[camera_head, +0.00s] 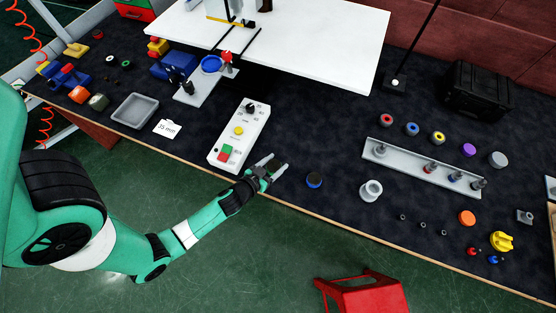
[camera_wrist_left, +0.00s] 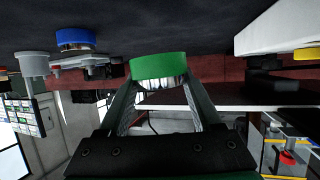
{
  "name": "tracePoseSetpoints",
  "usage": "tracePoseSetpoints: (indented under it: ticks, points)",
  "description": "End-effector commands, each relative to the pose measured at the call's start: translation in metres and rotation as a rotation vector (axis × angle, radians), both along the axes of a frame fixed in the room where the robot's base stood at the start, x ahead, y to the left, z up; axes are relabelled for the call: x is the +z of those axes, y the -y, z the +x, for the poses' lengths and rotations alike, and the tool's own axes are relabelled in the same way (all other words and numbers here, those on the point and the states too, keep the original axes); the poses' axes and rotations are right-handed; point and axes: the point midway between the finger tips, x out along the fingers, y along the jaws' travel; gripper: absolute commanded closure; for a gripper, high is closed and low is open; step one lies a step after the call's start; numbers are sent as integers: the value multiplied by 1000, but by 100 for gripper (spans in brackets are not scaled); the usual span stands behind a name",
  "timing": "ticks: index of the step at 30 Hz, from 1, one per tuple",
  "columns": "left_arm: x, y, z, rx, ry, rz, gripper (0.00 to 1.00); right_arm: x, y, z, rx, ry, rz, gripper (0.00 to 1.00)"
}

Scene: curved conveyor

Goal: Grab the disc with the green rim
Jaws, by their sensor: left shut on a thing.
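The disc with the green rim (camera_wrist_left: 160,66) is between the fingertips of my left gripper (camera_wrist_left: 158,88) in the left wrist view. The gripper is shut on it, and its dark table surface lies close by. In the head view my left gripper (camera_head: 269,169) is near the table's front edge, just right of the control box, and the disc (camera_head: 272,170) is mostly hidden by the fingers. My right gripper is not in view.
A white control box (camera_head: 250,118) with buttons and a knob stands just left of the gripper. A white ring-shaped part (camera_head: 371,190) and a grey rail with pegs (camera_head: 405,163) are to the right. A grey tray (camera_head: 134,110) lies far left. The table's front edge is close.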

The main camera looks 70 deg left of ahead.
Motion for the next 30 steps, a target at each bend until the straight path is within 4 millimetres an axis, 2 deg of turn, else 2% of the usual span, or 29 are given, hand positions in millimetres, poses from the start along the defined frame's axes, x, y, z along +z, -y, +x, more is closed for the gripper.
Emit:
tracePoseSetpoints:
  ticks: [1, 3, 5, 7, 12, 19, 30]
  points:
    - [21, 11, -10, -6, 2, 0, 100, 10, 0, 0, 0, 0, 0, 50]
    - [39, 23, -22, -7, 2, 0, 100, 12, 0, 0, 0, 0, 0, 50]
    - [34, 36, -35, -11, -1, 0, 100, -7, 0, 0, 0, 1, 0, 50]
    - [42, 51, -50, -16, -3, 2, 100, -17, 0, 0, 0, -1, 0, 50]
    - [62, 71, -72, -12, 0, 2, 100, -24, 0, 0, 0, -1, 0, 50]
    - [70, 80, -83, -4, 0, 0, 100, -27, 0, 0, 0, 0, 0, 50]
    - [73, 81, -85, 0, 3, 2, 100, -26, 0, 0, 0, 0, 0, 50]
